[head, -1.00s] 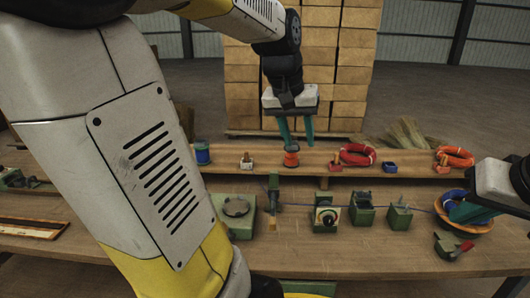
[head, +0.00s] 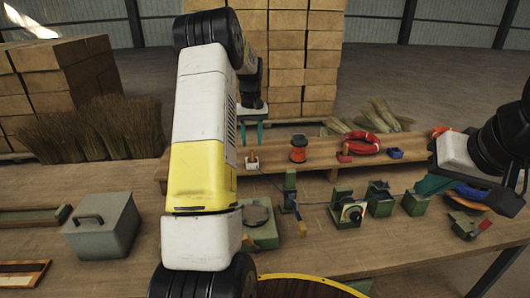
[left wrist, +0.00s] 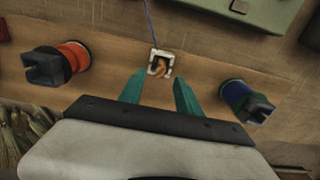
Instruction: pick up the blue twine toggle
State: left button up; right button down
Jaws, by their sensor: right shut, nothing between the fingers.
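A small white holder (head: 252,161) with an orange-brown piece in it stands on the raised shelf. In the left wrist view the holder (left wrist: 152,70) sits just beyond my fingertips, and a thin blue twine (left wrist: 150,20) runs from it. The orange-brown piece (left wrist: 161,70) appears to be the toggle. My left gripper (head: 250,143) is open and empty above the holder; its teal fingers (left wrist: 158,80) stand apart in the wrist view. My right gripper (head: 430,186) is shut and empty at the right, over the workbench.
An orange spool (head: 298,150) and a blue spool (left wrist: 237,95) flank the holder on the shelf. Red coil (head: 362,143) and blue box (head: 395,154) stand further right. Green fixtures (head: 380,200) line the bench. A grey lidded box (head: 100,228) is at left.

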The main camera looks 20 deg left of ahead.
aim_at(252, 150)
pick_arm(q)
notch_tip(252, 150, down, 6)
jog(key=shift+s+r, duration=0.1)
jog(key=shift+r, duration=0.1)
grip_shut()
